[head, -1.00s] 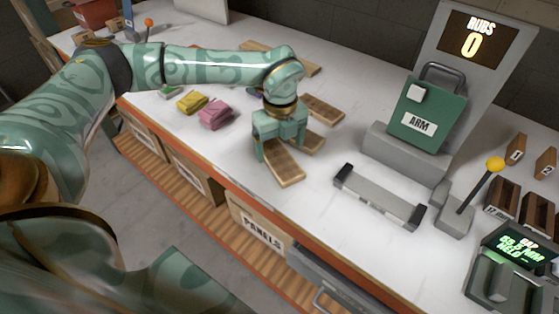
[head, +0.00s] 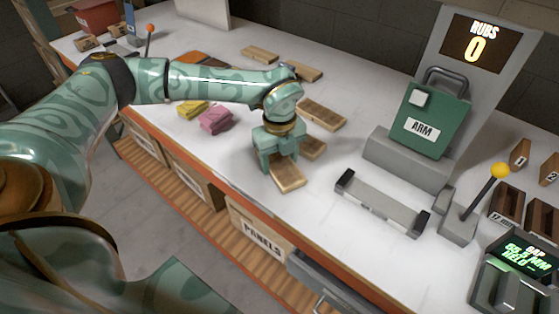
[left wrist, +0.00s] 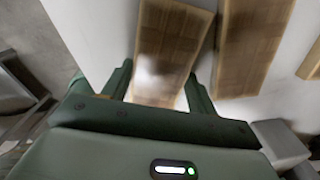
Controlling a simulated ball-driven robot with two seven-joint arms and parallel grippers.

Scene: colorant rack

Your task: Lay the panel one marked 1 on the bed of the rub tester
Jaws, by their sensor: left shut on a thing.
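My left gripper (head: 279,166) is shut on a flat wooden panel (head: 291,180) near the table's front edge. In the left wrist view, this panel (left wrist: 168,55) lies lengthwise between the two fingers (left wrist: 158,92). No number is readable on it. I cannot tell whether it is clear of the table. The rub tester (head: 405,160) stands to the right with a green block labelled ARM. Its bed (head: 383,203), a grey strip between two dark ends, lies in front of it and is empty. My right gripper is not in view.
More wooden panels lie just behind the held one (head: 322,113), one (left wrist: 250,50) close beside it. Pink (head: 215,118) and yellow (head: 192,108) cloths lie to the left. A yellow-knobbed lever (head: 470,205) and a gap display (head: 515,255) stand right of the bed. White tabletop separates panel and bed.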

